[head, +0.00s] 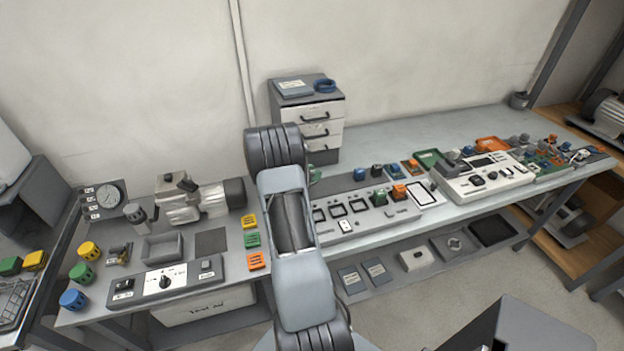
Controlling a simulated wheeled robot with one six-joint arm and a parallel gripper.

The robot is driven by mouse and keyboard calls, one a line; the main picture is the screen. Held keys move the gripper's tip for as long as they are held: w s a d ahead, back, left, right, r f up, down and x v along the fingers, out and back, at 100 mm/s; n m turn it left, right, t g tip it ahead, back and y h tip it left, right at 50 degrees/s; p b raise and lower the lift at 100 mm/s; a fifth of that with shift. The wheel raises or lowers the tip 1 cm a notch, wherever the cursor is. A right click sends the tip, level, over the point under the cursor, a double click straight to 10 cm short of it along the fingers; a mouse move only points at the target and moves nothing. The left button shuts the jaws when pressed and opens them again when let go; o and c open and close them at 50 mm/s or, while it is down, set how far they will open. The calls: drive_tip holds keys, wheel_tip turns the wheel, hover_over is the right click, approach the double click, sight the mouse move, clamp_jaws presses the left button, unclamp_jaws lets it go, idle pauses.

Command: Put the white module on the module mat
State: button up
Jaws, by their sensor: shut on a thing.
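My gripper is not visible; my own arm stands in the middle of the head view and hides what is behind it. I cannot make out the white module, so it may be hidden there too. A flat dark grey square (211,241) lies on the left part of the bench, right of a grey open tray (162,248). I cannot tell which of these two is the module mat.
Yellow, green and orange slotted blocks (252,240) stand just left of my arm. A control box (166,282) lies at the front left. A drawer unit (309,116) stands at the back. A white console (487,178) is at the right.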

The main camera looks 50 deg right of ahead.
drive_tip(key=shift+w+d+f, duration=0.15)
drive_tip(key=shift+d+f, duration=0.05)
drive_tip(key=shift+f, duration=0.1)
wheel_tip(320, 180, down, 3)
drive_tip(key=shift+w+d+r+p, duration=0.15)
drive_tip(key=shift+p, duration=0.45)
drive_tip(key=shift+f, duration=0.4)
drive_tip(key=shift+f, duration=0.15)
drive_tip(key=o, duration=0.9)
